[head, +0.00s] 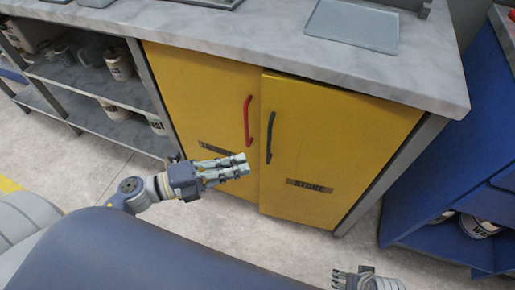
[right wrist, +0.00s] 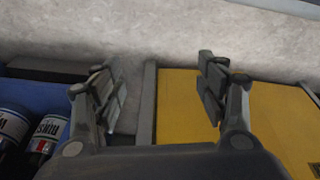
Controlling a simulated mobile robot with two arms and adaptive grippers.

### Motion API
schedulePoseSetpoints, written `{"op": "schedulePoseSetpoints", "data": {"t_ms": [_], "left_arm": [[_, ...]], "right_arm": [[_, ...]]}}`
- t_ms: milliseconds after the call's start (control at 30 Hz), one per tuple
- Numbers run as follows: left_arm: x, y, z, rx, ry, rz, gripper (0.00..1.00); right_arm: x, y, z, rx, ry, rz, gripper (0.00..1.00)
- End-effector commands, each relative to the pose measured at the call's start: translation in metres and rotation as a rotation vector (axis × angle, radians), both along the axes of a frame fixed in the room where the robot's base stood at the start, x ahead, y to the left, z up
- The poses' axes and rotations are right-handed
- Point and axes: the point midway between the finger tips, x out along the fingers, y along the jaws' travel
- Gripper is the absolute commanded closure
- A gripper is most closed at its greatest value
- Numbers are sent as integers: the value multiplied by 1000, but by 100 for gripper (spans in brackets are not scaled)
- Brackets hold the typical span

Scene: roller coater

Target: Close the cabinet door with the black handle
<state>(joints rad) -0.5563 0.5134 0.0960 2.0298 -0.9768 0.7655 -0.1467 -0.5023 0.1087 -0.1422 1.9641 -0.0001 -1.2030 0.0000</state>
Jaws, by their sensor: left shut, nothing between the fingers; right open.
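The yellow cabinet door with the black handle (head: 340,150) is the right one of a pair, with its black handle (head: 269,138) near its left edge. That edge appears to stand slightly proud of the neighbouring door; the exact gap is hard to tell. The door to its left (head: 195,95) has a red handle (head: 247,122). My left gripper (head: 246,165) is shut and empty, in front of the doors, below the red handle and left of the black one. My right gripper (head: 337,278) is low at the bottom edge; its open, empty fingers show in the right wrist view (right wrist: 163,92).
A grey countertop (head: 230,45) with a tray (head: 352,25) overhangs the doors. Open shelves (head: 95,85) with cans stand left. A blue cabinet (head: 440,160) stands right. Bare floor (head: 300,240) lies before the doors. A yellow panel (right wrist: 240,115) shows in the right wrist view.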

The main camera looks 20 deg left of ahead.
Motion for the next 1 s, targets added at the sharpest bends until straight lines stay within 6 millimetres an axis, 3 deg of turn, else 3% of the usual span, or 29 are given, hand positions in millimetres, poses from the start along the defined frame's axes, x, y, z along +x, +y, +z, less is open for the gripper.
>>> {"op": "schedulePoseSetpoints", "data": {"t_ms": [167,433,1000], "left_arm": [[23,-29,1,-2,-4,-1,100],[53,-30,0,0,-1,1,100],[61,-29,-1,2,1,-3,100]], "right_arm": [[-1,0,-2,-1,3,0,33],[3,1,5,1,-8,0,33],[-2,0,8,1,1,-1,33]]}}
